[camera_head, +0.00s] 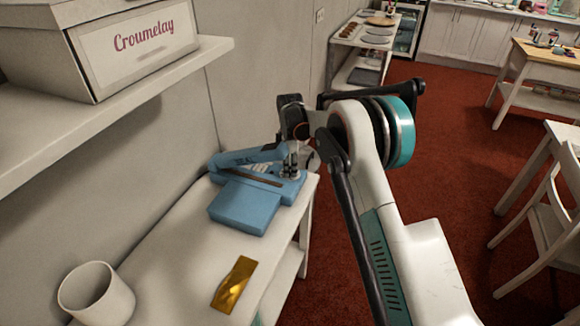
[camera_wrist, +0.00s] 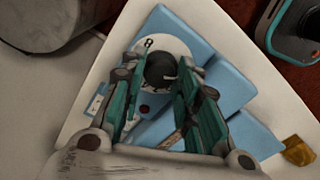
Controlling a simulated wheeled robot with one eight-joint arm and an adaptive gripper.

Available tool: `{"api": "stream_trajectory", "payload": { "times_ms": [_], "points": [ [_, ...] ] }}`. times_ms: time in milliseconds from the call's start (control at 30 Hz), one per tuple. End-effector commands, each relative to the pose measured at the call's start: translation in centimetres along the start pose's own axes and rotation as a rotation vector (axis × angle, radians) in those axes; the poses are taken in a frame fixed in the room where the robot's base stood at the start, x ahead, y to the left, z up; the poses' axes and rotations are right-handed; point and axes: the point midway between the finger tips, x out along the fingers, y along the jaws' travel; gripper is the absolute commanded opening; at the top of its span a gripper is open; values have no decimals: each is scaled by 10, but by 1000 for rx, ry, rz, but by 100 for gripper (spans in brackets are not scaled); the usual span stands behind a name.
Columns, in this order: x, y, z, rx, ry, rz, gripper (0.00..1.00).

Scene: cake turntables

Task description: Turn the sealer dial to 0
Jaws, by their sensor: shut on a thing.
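The blue sealer (camera_head: 246,203) stands on the white table, its lid arm (camera_head: 248,156) lying across its back. In the wrist view its blue body (camera_wrist: 232,85) fills the middle. The sealer dial is a black knob (camera_wrist: 160,70) with a light pointer mark, on a white numbered disc (camera_wrist: 178,46). A figure like an 8 shows at the disc's upper left; other marks are too small or covered. My gripper (camera_wrist: 159,76) has its green-padded fingers on either side of the knob and is shut on it. In the head view my gripper (camera_head: 291,160) reaches down at the sealer's right end, hiding the dial.
A gold packet (camera_head: 234,284) lies on the white table (camera_head: 170,250) in front of the sealer. A white cup (camera_head: 96,294) stands at the near left. A shelf (camera_head: 120,95) with a labelled box (camera_head: 135,45) overhangs the left.

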Motion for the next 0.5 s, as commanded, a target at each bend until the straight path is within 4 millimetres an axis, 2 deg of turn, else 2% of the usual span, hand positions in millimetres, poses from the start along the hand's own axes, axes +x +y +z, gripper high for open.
{"api": "stream_trajectory", "payload": {
  "times_ms": [233,267,333,367,500],
  "points": [
    [0,0,0,-1,0,0,5],
    [0,0,0,-1,0,0,32],
    [0,0,0,0,0,0,47],
    [0,0,0,0,0,0,51],
    [0,0,0,0,0,0,51]
  ]
}}
